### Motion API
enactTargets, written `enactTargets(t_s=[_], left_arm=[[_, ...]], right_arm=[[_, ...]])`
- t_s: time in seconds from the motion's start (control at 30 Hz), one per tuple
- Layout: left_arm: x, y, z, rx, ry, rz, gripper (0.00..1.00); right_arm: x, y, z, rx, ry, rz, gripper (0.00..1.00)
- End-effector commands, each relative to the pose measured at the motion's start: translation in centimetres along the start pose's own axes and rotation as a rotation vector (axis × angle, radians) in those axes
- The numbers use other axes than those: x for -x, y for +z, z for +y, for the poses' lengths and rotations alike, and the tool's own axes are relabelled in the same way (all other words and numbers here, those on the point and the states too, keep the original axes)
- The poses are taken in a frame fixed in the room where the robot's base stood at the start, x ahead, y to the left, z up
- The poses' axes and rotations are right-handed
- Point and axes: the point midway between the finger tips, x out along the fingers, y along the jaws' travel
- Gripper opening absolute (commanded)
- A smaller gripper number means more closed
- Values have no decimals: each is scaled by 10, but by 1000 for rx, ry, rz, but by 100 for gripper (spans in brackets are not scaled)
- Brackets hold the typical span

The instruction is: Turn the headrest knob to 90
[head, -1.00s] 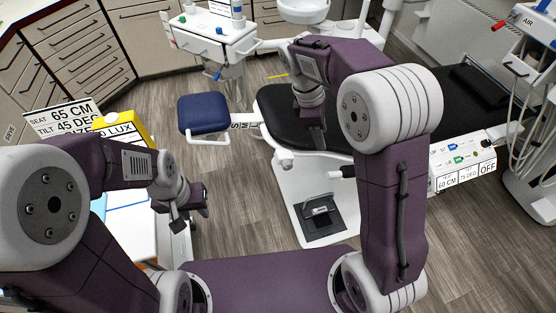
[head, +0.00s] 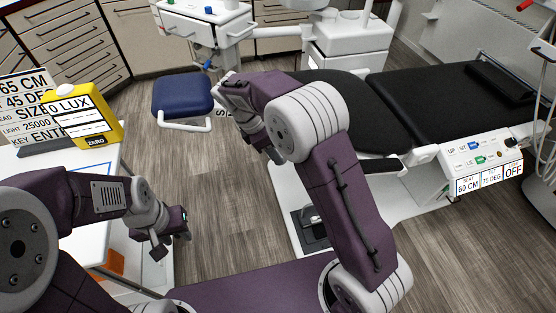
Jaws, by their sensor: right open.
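The dental chair's white control panel (head: 485,157) is at the right, with small coloured buttons and displays reading 60 CM, 75 DEG and OFF. A dark round knob (head: 511,142) sits at its right end; its marking is too small to read, so I cannot tell if it is the headrest knob. The black headrest pad (head: 497,80) is at the chair's far right end. My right gripper (head: 274,155) is left of the chair seat, far from the panel, open and partly hidden by its own arm. My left gripper (head: 172,243) is open and empty beside the white cart.
A sign (head: 22,105) reading 65 CM, 45 DEG stands at the left behind a yellow lux meter (head: 85,115) on a white cart (head: 85,170). A blue stool (head: 183,94) and the black chair (head: 430,100) stand ahead. Wood floor is clear at the lower right.

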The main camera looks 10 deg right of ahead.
Motion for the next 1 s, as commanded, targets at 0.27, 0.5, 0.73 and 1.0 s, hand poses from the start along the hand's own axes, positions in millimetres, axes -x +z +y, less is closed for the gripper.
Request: enactTargets(t_s=[0.27, 0.5, 0.73, 1.0], left_arm=[[-16, 2, 0, 0, 0, 0, 36], [-15, 2, 0, 0, 0, 0, 36], [-15, 2, 0, 0, 0, 0, 36], [-3, 0, 0, 0, 0, 0, 36]], right_arm=[[-34, 0, 0, 0, 0, -1, 46], [-34, 0, 0, 0, 0, 0, 46], [-34, 0, 0, -1, 0, 0, 0], [-30, 4, 0, -2, -2, 37, 0]])
